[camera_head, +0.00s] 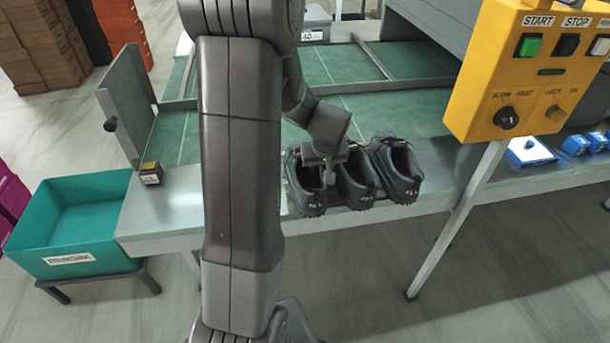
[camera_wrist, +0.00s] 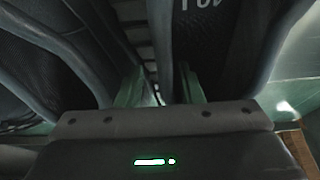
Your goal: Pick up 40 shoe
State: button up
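Three black shoes stand side by side at the front edge of the metal table: a left one (camera_head: 303,196), a middle one (camera_head: 355,187) and a right one (camera_head: 397,170). Their heels carry small white marks, too small to read surely. My gripper (camera_head: 328,178) points down over the left shoe's opening, near its side towards the middle shoe. In the wrist view my two green fingers (camera_wrist: 160,92) are apart, with a dark shoe wall (camera_wrist: 164,45) between them and a light gap beside it. A partly cut white number shows on the shoe at the top.
A teal bin (camera_head: 75,225) stands on a low stand at the left. A yellow control box (camera_head: 530,70) stands at the right. A grey box (camera_head: 316,25) is at the back.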

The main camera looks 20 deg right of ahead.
grip_shut()
jog(key=shift+r, duration=0.1)
